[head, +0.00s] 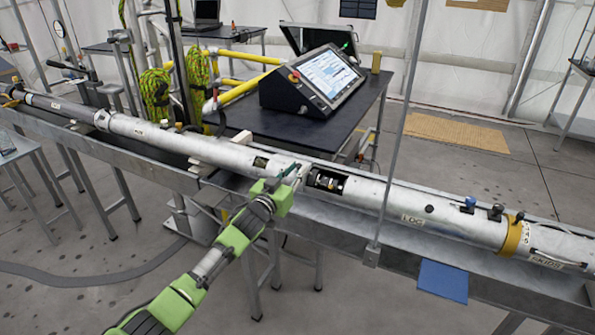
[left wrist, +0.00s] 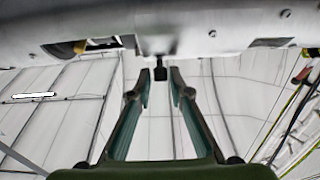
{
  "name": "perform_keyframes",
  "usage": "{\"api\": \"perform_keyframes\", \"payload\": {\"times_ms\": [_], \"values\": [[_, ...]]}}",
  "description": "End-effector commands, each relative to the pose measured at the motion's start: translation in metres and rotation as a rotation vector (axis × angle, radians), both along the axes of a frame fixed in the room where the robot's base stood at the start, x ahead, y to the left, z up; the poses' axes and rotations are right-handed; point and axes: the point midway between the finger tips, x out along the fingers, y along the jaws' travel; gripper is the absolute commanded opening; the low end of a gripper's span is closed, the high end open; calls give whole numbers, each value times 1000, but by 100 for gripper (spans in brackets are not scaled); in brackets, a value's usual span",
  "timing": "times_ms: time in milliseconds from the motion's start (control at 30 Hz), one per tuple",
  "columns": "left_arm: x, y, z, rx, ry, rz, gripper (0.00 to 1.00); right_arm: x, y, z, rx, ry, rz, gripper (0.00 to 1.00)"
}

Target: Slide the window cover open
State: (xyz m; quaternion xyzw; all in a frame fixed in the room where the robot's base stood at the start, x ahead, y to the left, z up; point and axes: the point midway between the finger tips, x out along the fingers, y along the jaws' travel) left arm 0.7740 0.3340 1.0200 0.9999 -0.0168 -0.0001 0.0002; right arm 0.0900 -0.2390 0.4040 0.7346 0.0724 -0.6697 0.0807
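A long silvery tube (head: 390,200) crosses the head view, with an open window (head: 327,182) showing dark parts inside. The window also shows at the upper left of the left wrist view (left wrist: 88,46). A small dark knob (left wrist: 160,72) sticks out from the tube beside the window, probably on its cover; the cover's edges are hard to tell. My green left gripper (head: 285,174) is at the tube, just left of the window in the head view. Its two fingers are apart, with the knob between their tips and gaps on both sides. My right gripper is not in view.
The tube lies along a metal trough (head: 285,218). A thin upright pole (head: 402,120) stands in front of the tube, right of the window. A black table (head: 285,128) with a control console (head: 312,82) stands behind. A blue panel (head: 443,281) hangs at the trough's front.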

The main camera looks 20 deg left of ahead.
Motion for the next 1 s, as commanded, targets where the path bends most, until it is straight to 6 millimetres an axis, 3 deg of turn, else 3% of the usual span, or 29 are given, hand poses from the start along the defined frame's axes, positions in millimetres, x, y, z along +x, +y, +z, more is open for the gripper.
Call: {"api": "perform_keyframes", "payload": {"times_ms": [467, 667, 1000], "values": [[-6, 0, -1, -1, 1, 0, 30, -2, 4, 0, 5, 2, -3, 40], [-34, 0, -1, 0, 1, -2, 30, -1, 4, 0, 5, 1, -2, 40], [-99, 2, -1, -1, 2, -1, 30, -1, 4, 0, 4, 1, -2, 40]]}}
